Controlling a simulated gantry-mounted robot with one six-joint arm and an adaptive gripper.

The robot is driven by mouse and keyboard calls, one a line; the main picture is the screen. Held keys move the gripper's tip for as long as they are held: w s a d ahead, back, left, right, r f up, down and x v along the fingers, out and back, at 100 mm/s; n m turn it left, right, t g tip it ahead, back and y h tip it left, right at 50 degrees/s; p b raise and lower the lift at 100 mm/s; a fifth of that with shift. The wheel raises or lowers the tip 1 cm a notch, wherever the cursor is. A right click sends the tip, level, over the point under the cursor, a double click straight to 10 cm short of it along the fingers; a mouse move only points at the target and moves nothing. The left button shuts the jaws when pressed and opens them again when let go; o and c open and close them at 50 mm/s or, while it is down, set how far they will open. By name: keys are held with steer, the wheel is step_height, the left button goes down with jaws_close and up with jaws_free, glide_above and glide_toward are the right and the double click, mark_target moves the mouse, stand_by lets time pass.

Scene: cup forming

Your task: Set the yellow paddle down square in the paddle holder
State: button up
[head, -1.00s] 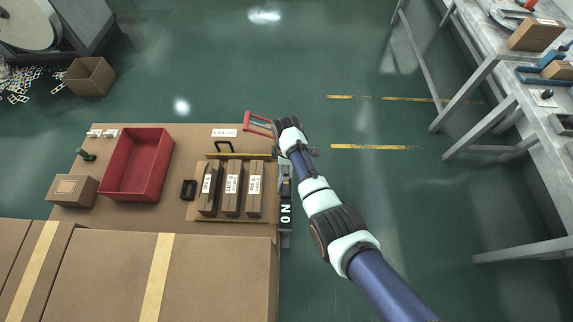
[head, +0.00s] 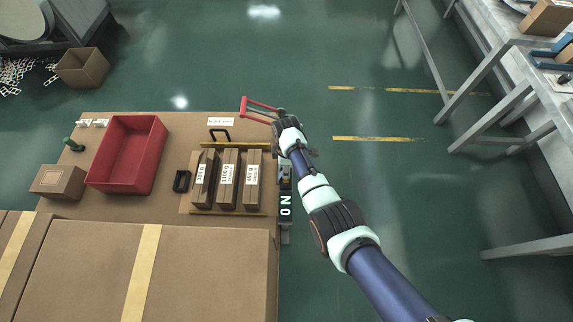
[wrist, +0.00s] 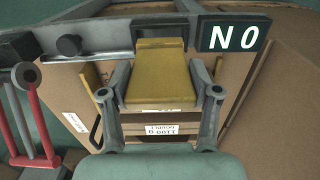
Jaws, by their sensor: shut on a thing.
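The yellow paddle (wrist: 158,75) is a flat block in the middle of the wrist view. My gripper (wrist: 162,95) is shut on it, with one grey finger along each side. The paddle's far end is by a grey bar (wrist: 100,37) with a dark knob and a white-on-dark "NO" sign (wrist: 234,37). I cannot tell whether the paddle touches the bar, nor whether this bar is the paddle holder. In the head view my wrist hides the paddle and fingers; the "NO" sign (head: 286,205) shows at the board's right edge.
Three brown cartons (head: 227,180) stand on the board left of my arm, with a yellow strip (head: 236,145) behind them. A red handle frame (head: 260,107) stands close by my wrist. A red bin (head: 127,153) is further left.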

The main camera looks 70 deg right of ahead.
steer(key=shift+f+b, duration=1.45)
steer(key=shift+f, duration=0.65)
steer(key=shift+f, duration=0.15)
steer(key=o, duration=1.3)
step_height(320, 180, up, 12)
steer(key=shift+r, duration=0.1)
